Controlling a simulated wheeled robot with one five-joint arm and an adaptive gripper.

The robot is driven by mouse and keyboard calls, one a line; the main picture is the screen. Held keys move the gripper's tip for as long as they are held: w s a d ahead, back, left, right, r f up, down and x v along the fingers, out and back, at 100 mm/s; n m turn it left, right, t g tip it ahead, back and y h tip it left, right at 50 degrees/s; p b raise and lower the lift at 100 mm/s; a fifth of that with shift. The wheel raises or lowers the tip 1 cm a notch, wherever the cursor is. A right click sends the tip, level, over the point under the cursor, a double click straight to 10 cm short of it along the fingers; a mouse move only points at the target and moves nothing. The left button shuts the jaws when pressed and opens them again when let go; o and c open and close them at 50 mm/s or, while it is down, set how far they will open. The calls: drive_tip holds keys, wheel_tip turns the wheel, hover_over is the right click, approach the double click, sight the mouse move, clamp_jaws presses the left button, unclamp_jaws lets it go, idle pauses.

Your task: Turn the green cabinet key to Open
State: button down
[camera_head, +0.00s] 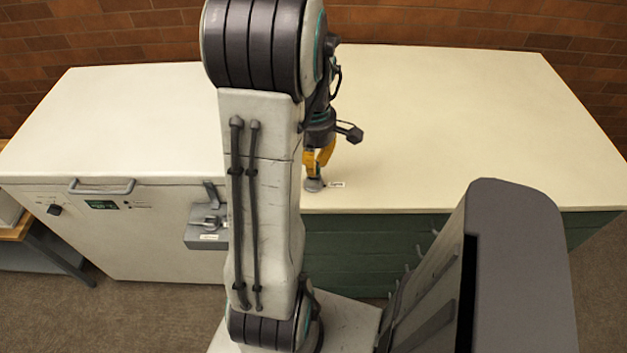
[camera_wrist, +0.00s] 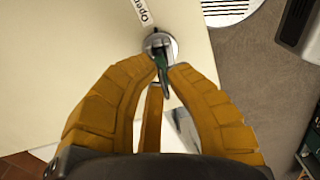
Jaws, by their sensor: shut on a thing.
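The green cabinet key (camera_wrist: 164,80) stands in a round metal lock (camera_wrist: 151,42) in the wrist view. My gripper (camera_wrist: 164,70) has its orange fingers closed around the key, one on each side. A white label reading "Open" (camera_wrist: 146,13) lies beside the lock, at the top of the wrist view. In the head view my gripper (camera_head: 318,163) points down at the lock (camera_head: 313,185) near the front edge of the cream top. The small label (camera_head: 337,184) is just right of the lock there. The key is hidden by the fingers in the head view.
The cream cabinet top (camera_head: 450,120) is clear on both sides of my arm. Its front right is dark green (camera_head: 345,250). A white front at left carries a handle (camera_head: 103,187), a knob and a green display. A grey latch box (camera_head: 207,226) sticks out beside my arm.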

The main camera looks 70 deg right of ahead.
drive_tip(key=shift+a+f, duration=0.1)
drive_tip(key=shift+n, duration=1.5)
drive_tip(key=c, duration=0.7)
unclamp_jaws()
drive_tip(key=shift+c, duration=0.2)
drive_tip(key=shift+r, duration=0.3)
drive_tip(key=shift+r+p, duration=3.65)
drive_tip(key=shift+r, duration=0.7)
